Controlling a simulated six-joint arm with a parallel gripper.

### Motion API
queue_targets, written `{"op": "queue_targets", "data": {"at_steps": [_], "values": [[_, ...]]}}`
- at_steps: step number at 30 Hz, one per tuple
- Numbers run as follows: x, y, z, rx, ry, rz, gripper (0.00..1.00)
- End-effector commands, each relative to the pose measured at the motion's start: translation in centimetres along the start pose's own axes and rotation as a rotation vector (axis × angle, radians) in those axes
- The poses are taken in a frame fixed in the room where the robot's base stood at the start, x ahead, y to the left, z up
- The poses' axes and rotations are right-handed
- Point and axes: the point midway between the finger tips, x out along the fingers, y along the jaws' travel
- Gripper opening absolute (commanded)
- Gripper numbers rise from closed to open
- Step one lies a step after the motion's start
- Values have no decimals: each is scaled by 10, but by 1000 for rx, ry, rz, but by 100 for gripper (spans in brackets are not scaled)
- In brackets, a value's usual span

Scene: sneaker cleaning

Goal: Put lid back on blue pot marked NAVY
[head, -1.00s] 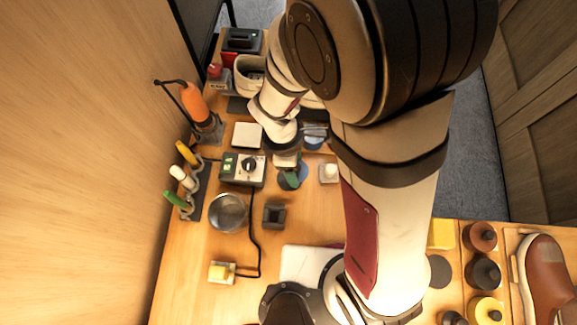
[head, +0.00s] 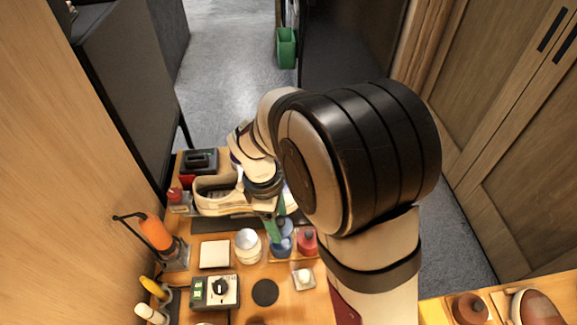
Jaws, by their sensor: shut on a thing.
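The lid is over the pot. I cannot tell whether it touches the rim or hangs just above, as the fingers hide part of it.
The red pot (head: 307,240) is close on the right and a white round pot (head: 248,245) on the left. A pale shoe (head: 213,195) lies behind. A bare dark disc (head: 265,292), a white-knobbed block (head: 303,278) and a dial box (head: 214,292) are nearer.

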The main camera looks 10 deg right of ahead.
Motion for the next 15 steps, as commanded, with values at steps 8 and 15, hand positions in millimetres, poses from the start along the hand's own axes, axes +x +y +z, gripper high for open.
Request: {"op": "queue_targets", "data": {"at_steps": [8,15], "values": [[33,-1,-5,0,-2,-3,15],[56,-1,-8,-1,-1,-1,15]]}}
